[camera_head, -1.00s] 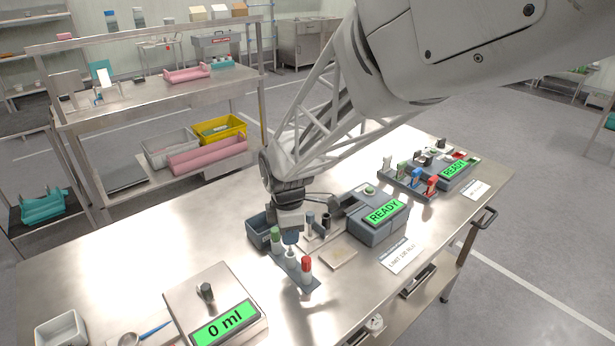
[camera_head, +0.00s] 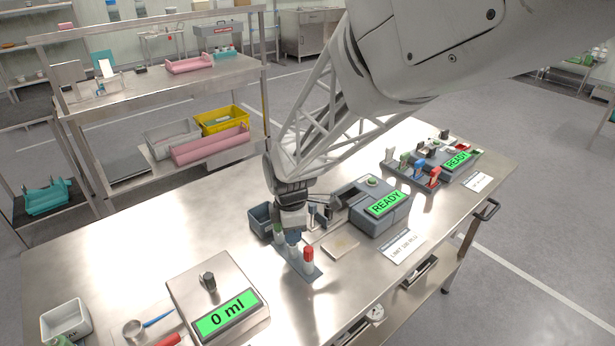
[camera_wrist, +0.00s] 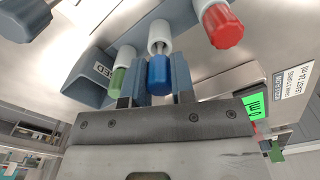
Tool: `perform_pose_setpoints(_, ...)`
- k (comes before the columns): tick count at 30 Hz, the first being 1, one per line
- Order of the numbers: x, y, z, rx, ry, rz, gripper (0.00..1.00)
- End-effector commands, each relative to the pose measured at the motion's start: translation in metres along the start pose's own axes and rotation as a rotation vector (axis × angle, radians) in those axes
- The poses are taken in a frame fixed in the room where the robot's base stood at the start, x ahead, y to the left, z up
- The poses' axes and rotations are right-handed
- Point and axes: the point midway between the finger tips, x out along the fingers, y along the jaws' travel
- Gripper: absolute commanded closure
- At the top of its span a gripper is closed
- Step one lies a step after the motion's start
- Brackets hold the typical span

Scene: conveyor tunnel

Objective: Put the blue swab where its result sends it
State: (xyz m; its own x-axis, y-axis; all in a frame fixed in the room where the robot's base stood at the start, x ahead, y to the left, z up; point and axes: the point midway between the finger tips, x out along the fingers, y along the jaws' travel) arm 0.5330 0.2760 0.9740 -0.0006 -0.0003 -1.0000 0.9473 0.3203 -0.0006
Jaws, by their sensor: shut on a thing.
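The blue swab, a white tube with a blue cap (camera_wrist: 159,75), is between the two fingers of my gripper (camera_wrist: 160,80) in the wrist view. My gripper is shut on the cap. In the head view my gripper (camera_head: 291,232) is low over the middle of a small blue-grey rack (camera_head: 313,274) and hides the blue cap. The tube seems to stand in the rack; its lower end is unclear. A green-capped swab (camera_wrist: 119,80) and a red-capped swab (camera_wrist: 222,25) stand on either side. The red one also shows in the head view (camera_head: 308,258).
A grey reader (camera_head: 372,204) showing READY stands to the right, with a limit label (camera_head: 404,246) before it. A second READY device (camera_head: 458,160) and a rack of coloured items are farther right. A scale (camera_head: 215,290) reading 0 ml is at front left. A grey bin (camera_head: 260,222) is behind the rack.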

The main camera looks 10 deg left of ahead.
Motion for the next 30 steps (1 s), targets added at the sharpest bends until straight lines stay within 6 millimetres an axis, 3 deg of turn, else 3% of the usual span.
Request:
perform_pose_setpoints(12, 0.019, 0.0, 0.0, 0.0, 0.0, 0.0, 1.0)
perform_pose_setpoints(20, 0.022, 0.0, 0.0, 0.0, 0.0, 0.001, 1.0)
perform_pose_setpoints(21, 0.022, 0.0, 0.0, 0.0, 0.0, 0.001, 0.75)
perform_pose_setpoints(27, 0.022, 0.0, 0.0, 0.0, 0.0, 0.001, 0.47)
perform_pose_setpoints(30, 0.022, 0.0, 0.0, 0.0, 0.0, 0.001, 0.47)
